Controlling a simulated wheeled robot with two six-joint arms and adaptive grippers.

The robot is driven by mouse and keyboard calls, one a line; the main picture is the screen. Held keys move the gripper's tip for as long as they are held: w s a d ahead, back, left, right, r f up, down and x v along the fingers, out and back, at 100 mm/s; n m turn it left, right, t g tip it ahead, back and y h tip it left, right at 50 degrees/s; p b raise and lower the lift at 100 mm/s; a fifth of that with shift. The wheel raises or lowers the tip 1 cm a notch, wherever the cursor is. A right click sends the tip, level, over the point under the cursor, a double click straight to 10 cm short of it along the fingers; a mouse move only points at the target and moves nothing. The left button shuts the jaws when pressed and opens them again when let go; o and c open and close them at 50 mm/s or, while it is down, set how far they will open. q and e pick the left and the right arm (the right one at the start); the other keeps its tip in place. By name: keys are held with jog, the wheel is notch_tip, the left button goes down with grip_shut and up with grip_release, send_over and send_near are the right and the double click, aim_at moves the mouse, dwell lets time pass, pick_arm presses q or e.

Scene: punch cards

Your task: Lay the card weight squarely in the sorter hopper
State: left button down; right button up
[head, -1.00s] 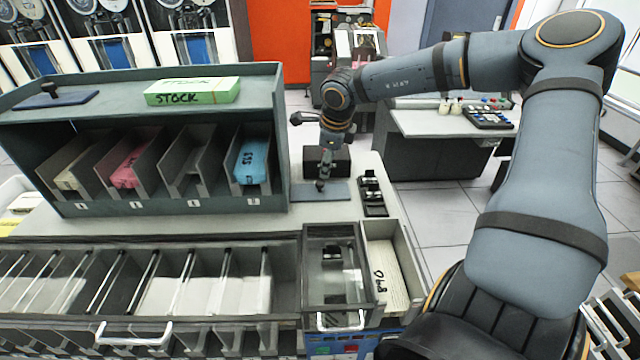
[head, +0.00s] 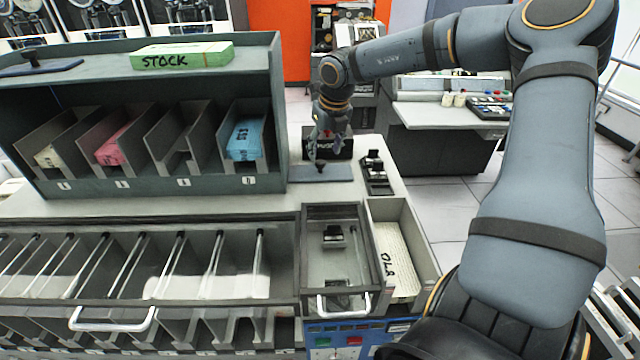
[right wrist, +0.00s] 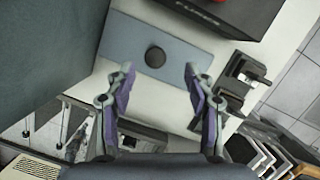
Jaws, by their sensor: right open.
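A flat blue-grey plate with a round black knob, which looks like the card weight (head: 340,174), lies on the white tabletop. It also shows in the right wrist view (right wrist: 190,47). My right gripper (head: 318,160) is above it. In the right wrist view my right gripper (right wrist: 158,72) is open, its fingers apart on either side of the knob and not visibly touching it. A clear-lidded bin with a white handle, perhaps the sorter hopper (head: 308,235), stands nearer at the sorter's right end, with a dark block showing inside. My left gripper is not in view.
A black box (head: 343,147) stands just behind the plate, and a black device (head: 376,172) to its right. A long tray of cards (head: 400,262) adjoins the lidded bin. A shelf unit (head: 160,182) with colored card stacks stands left. A similar knobbed plate (head: 62,67) lies on top.

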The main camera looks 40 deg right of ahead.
aim_at(320, 162)
jog(key=shift+w+f, duration=0.1)
jog(key=shift+f, duration=0.25)
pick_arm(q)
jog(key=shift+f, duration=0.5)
pick_arm(e)
jog(key=shift+w+f+b, duration=0.1)
jog(key=shift+f+b, duration=0.4)
jog(key=shift+f, duration=0.15)
jog(key=x, duration=0.2)
jog(key=p+x, duration=0.1)
jog(key=shift+w+a+f, duration=0.2)
jog(key=shift+w+f, duration=0.1)
jog(key=shift+w, duration=0.1)
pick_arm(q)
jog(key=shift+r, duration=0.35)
pick_arm(e)
jog(key=shift+s, duration=0.1)
jog(key=shift+r, duration=0.1)
jog(key=shift+c, duration=1.1)
grip_shut()
